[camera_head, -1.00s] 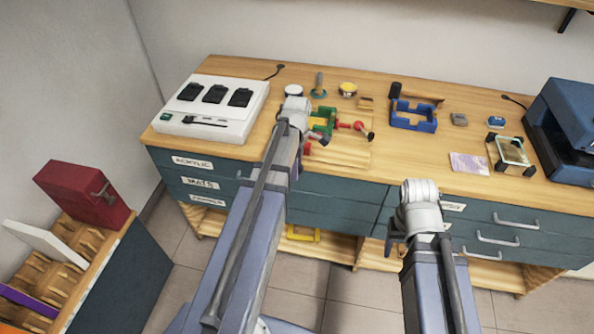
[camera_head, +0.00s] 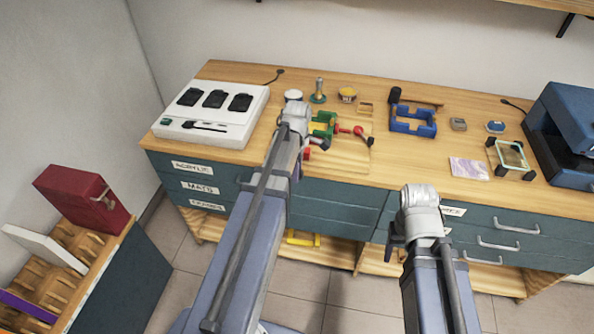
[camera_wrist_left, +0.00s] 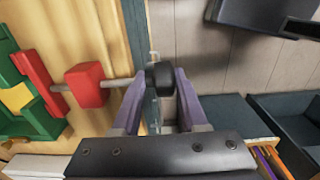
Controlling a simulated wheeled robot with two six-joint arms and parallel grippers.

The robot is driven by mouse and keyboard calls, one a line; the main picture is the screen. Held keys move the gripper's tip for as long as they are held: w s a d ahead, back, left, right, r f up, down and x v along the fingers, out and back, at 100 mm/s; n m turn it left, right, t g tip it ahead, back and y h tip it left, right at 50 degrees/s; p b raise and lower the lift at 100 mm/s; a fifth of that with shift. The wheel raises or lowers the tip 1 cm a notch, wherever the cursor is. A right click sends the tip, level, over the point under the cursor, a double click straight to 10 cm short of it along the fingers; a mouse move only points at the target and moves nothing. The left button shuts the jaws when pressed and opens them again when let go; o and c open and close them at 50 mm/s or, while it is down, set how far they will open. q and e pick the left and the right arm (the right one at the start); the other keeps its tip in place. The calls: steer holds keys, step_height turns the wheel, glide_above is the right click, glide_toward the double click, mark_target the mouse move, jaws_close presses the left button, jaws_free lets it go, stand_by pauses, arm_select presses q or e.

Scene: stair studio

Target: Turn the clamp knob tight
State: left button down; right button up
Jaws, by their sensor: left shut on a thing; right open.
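A green clamp (camera_head: 325,121) with red parts sits on the bench, partly hidden by my left arm in the head view. In the left wrist view the green clamp body (camera_wrist_left: 38,115) is at the left. A rod runs from it through a red block (camera_wrist_left: 86,84) to a dark round knob (camera_wrist_left: 160,80). My left gripper (camera_wrist_left: 158,92) is shut on this knob, near the bench's front edge. In the head view my left gripper (camera_head: 314,146) is small and mostly hidden. My right gripper (camera_head: 395,243) is open and empty, in front of the drawers.
A white charger (camera_head: 212,110) stands left of my left arm. A blue frame (camera_head: 413,119), a clear-topped holder (camera_head: 511,154) and a blue machine (camera_head: 565,130) are to the right. A board rack (camera_head: 95,235) stands at lower left. The bench front right of the clamp is clear.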

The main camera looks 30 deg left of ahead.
arm_select(q)
steer(key=shift+s+d, duration=0.15)
steer(key=shift+s, duration=0.2)
